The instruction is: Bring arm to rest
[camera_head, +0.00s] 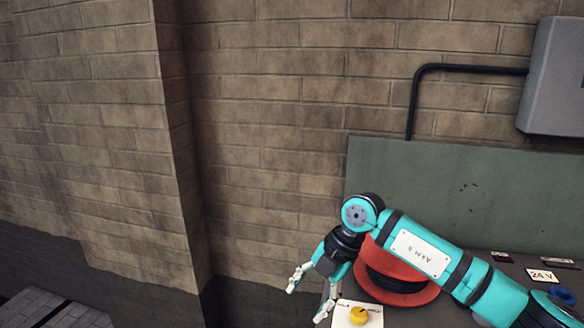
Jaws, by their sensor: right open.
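My right arm (420,252), teal with black bands, reaches in from the lower right. My right gripper (306,297) hangs at its end, pointing down and to the left. Its pale fingers are spread apart with nothing between them. It is just left of a yellow knob (358,315) on a white plate (343,320). My left gripper is not in view.
A red round part (423,296) with a black middle stands behind my right arm. A green-grey panel (440,185), black pipe (413,100) and grey box (555,75) are at the brick wall. A "24 V" label (541,275) and blue ring (562,295) are at right.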

